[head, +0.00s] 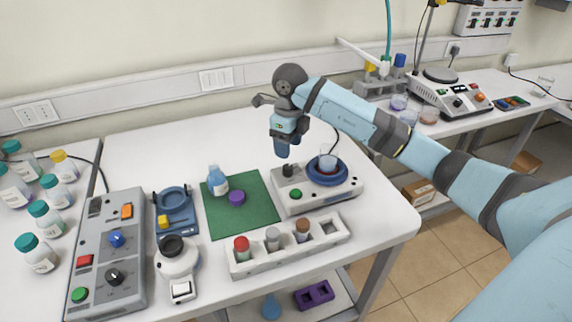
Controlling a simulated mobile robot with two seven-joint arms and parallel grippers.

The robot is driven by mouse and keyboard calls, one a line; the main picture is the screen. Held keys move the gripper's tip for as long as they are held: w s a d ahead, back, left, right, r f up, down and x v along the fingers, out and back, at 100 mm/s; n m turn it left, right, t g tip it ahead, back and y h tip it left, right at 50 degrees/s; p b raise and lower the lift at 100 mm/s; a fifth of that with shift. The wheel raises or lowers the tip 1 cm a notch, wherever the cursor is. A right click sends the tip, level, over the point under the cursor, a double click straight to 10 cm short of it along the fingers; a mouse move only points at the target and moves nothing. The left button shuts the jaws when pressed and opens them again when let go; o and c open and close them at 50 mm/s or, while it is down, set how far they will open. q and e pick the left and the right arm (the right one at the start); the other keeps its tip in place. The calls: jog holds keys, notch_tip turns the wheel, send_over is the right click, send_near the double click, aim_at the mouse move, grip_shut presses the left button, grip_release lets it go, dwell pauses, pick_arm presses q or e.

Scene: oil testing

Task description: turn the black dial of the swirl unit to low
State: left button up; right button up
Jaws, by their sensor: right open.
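The swirl unit (325,195) is a light grey box near the right end of the white table. It has a blue round platform with a glass beaker (327,161) on it. Its black dial (288,170) stands up at the rear left of the box, beside a green button (295,194) and a red one. My right gripper (282,153) points down just above the dial, slightly to its left, and is open and empty. The fingers look apart from the dial. The dial's pointer is too small to read. My left gripper is not in view.
A rack (287,248) with capped vials stands in front of the unit. A green mat (258,211) with a blue bottle (217,180) lies to its left. A grey control box (108,255) stands farther left. The table behind the mat is clear.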

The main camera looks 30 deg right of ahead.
aim_at(288, 166)
notch_tip(288, 166, down, 7)
jog(key=shift+a, duration=0.1)
dwell(0.3)
jog(key=c, duration=0.9)
